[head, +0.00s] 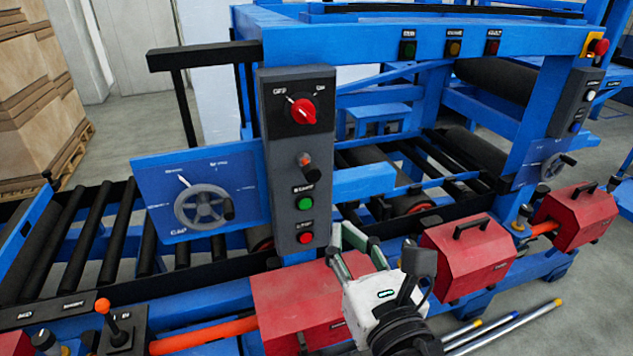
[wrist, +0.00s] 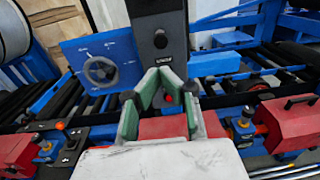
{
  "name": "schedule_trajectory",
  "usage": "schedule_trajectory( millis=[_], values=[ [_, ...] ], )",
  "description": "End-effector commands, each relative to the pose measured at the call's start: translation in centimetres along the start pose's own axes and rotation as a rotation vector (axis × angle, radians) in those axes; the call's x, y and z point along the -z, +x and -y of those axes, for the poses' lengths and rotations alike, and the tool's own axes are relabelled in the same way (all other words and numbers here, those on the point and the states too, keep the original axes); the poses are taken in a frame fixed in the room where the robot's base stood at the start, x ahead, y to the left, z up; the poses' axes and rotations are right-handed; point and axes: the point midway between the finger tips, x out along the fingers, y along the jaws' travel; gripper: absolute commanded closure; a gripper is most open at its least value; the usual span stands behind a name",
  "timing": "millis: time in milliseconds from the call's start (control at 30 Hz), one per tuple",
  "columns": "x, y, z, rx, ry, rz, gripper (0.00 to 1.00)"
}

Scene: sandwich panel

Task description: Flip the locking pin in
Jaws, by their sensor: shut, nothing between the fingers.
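A small black box (head: 122,327) with a lever and orange ball knob (head: 103,305) stands at the lower left, its label appearing to read "IN". The lever stands upright, leaning slightly left. It also shows in the wrist view (wrist: 61,127), left of my fingers. A black-knobbed pin on a blue bracket is beside it (wrist: 43,148); a similar one is at the right (head: 521,218). I cannot tell which of these is the locking pin. My gripper (head: 338,238) is shut and empty, in front of the grey control panel and right of the lever; it also shows in the wrist view (wrist: 158,72).
The control panel (head: 290,160) has a red rotary switch, a small lever and green and red buttons. A handwheel (head: 204,206) is on a blue plate at left. Red housings (head: 468,258) line the front on an orange shaft (head: 203,335). Rollers lie behind.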

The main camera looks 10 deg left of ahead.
Motion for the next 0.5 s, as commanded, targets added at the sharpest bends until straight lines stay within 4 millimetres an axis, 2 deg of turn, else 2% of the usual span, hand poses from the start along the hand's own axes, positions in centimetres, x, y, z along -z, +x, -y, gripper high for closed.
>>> schedule_trajectory(
  millis=[233, 500],
  values=[
    [0.0, 0.5, 0.0, 0.001, 0.002, 0.0, 1.0],
    [0.1, 2.6, 0.1, 0.003, 0.003, -0.001, 1.0]
  ],
)
